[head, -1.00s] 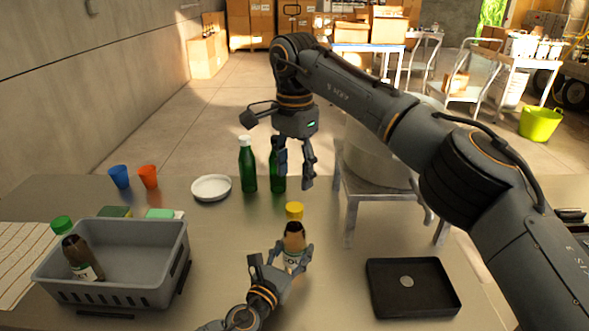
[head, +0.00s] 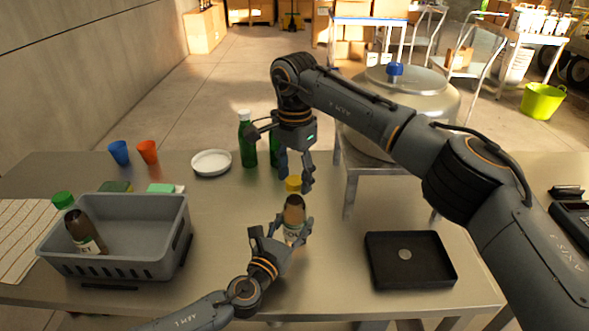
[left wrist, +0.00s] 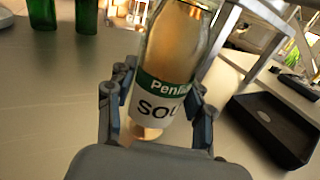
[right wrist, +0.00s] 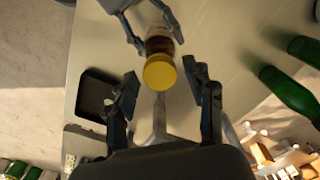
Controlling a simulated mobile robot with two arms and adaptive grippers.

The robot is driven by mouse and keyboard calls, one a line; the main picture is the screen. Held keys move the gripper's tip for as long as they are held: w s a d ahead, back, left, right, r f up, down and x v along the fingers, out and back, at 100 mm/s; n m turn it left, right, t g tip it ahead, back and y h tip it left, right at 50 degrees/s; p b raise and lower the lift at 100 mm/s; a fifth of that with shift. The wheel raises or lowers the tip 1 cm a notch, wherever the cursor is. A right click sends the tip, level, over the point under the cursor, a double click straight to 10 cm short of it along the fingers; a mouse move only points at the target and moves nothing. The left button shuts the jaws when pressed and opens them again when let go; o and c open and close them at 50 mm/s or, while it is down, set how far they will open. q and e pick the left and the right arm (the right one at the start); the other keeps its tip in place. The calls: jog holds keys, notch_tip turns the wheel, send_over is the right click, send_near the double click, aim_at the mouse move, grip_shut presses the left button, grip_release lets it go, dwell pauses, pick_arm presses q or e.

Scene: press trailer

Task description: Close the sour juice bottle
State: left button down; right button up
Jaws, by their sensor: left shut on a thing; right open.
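The sour juice bottle (head: 293,212) is clear glass with brownish juice and a white and green label, part-reading "SOU" in the left wrist view (left wrist: 160,95). It stands roughly upright near the table's middle. My left gripper (head: 291,230) is shut around its body from the front. A yellow cap (head: 293,184) is at the bottle's top; how tightly it sits I cannot tell. My right gripper (head: 297,179) is open, pointing down just above the cap. In the right wrist view the cap (right wrist: 159,72) shows between the spread fingers, apart from both.
A grey crate (head: 120,265) holding a green-capped bottle (head: 85,232) stands at left. A black tray (head: 410,275) with a small disc lies at right. Green bottles (head: 247,140), a white plate (head: 211,163) and two cups stand behind. A large metal tank (head: 425,95) stands on a stand at back right.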

grip_shut()
jog(key=m, duration=1.2)
jog(key=shift+m, duration=0.3)
jog(key=m, duration=0.3)
jog(key=shift+m, duration=0.4)
jog(key=m, duration=0.3)
jog(key=shift+m, duration=0.4)
jog(key=m, duration=0.3)
jog(key=shift+m, duration=0.3)
jog(key=m, duration=0.4)
jog(key=shift+w, duration=0.1)
jog(key=shift+o, duration=0.4)
grip_release()
